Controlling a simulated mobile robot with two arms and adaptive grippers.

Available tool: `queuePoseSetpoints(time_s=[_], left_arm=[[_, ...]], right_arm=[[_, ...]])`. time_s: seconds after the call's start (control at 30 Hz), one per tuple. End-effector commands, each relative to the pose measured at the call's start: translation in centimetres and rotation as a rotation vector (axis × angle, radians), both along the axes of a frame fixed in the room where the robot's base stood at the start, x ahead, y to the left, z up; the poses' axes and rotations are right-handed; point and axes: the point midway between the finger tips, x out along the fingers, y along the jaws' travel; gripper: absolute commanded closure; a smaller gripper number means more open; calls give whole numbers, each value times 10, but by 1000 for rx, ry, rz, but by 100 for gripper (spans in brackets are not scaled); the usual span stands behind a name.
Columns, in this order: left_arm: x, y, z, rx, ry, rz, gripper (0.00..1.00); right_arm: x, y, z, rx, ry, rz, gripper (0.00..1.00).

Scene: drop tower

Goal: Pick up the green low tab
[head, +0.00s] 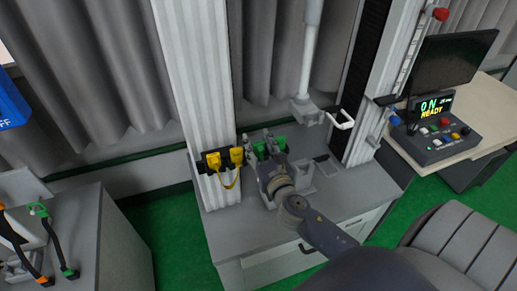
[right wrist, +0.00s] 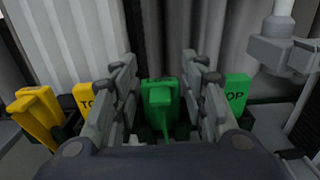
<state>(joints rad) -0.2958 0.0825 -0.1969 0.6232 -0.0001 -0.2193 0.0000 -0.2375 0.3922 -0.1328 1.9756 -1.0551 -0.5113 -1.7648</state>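A green tab (right wrist: 160,104), which I take for the low tab, stands between the two fingers of my right gripper (right wrist: 160,72) in the right wrist view. The fingers are spread, with gaps visible on both sides of it. Its lettering is too small to read. A second green tab (right wrist: 236,92), with "OP" readable, is just outside the right finger. In the head view my right gripper (head: 261,142) is over the rack by the column and covers part of the green tabs (head: 281,143). My left gripper is not in view.
Two yellow tabs stand left of the gripper, one outermost (right wrist: 38,113) and one marked "TO" (right wrist: 85,98). A white column (head: 195,80) rises behind the rack. A grey hanging fixture (head: 304,108) is to the right. A control box (head: 440,142) reads "READY".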

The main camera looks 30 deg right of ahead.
Motion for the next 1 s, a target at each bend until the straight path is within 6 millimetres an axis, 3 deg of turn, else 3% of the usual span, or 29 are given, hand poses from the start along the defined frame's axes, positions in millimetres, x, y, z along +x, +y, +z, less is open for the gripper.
queuePoseSetpoints(time_s=[0.03, 0.13, 0.57, 0.83, 1.0], left_arm=[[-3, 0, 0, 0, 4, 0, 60], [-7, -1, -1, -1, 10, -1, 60], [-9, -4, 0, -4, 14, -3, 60], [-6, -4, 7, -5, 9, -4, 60], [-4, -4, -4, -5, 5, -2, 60]], right_arm=[[0, 0, 0, 0, 0, 0, 67], [0, 0, 0, 0, 0, 0, 88], [0, 0, 4, -1, -1, 1, 88], [0, 0, 38, -4, -5, 3, 88], [-34, 2, 34, 0, 4, 2, 88]])
